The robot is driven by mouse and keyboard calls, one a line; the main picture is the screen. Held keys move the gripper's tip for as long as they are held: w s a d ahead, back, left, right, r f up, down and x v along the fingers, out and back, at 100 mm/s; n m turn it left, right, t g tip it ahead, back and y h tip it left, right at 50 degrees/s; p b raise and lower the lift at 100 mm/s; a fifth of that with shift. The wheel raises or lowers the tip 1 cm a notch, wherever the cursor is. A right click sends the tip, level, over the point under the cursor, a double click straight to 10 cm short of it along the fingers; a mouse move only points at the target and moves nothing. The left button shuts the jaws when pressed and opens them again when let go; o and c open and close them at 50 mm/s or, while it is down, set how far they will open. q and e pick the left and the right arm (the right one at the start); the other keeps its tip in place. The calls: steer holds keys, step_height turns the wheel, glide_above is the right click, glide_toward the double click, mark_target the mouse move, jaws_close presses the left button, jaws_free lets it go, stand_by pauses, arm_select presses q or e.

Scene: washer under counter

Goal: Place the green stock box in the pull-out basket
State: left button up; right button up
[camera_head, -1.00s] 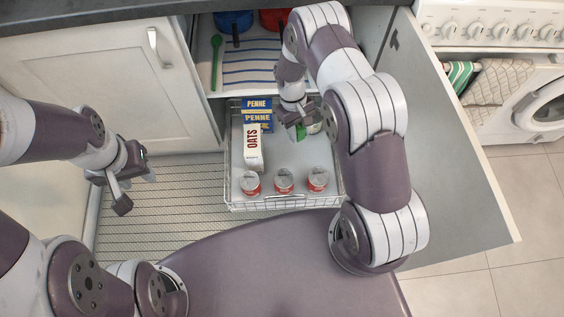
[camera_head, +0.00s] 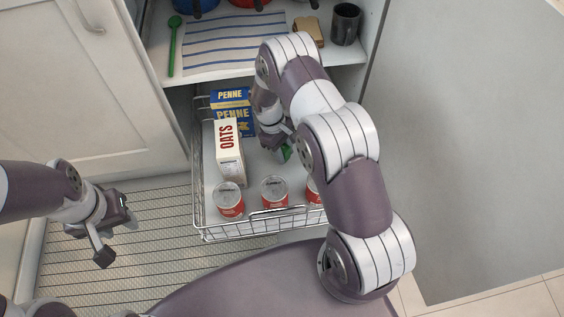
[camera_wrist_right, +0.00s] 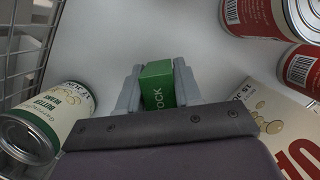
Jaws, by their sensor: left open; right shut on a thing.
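The green stock box (camera_wrist_right: 157,86) is held between the two fingers of my right gripper (camera_wrist_right: 157,78) in the right wrist view. In the head view only a small green part of the box (camera_head: 286,153) shows below the gripper. The gripper is inside the wire pull-out basket (camera_head: 262,227), over its pale floor and right of the oats carton. I cannot tell whether the box touches the floor. My left gripper (camera_head: 118,238) is open and empty, left of the basket over the ribbed mat.
The basket holds an oats carton (camera_head: 228,150), blue penne boxes (camera_head: 231,98), red-labelled cans (camera_head: 229,201) and a butter beans can (camera_wrist_right: 58,112). A shelf above has a striped cloth (camera_head: 222,42) and dark mug (camera_head: 345,24). An open door (camera_head: 465,170) stands right.

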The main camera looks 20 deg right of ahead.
step_height(320, 180, down, 4)
steer(key=shift+r+b, duration=0.15)
steer(key=shift+b, duration=0.65)
steer(key=shift+r, duration=0.2)
steer(key=shift+f, duration=0.2)
steer(key=o, duration=1.1)
steer(key=shift+c, duration=0.2)
arm_select(q)
step_height(320, 180, down, 2)
steer(key=shift+f, duration=0.1)
arm_select(e)
steer(key=shift+r, duration=0.1)
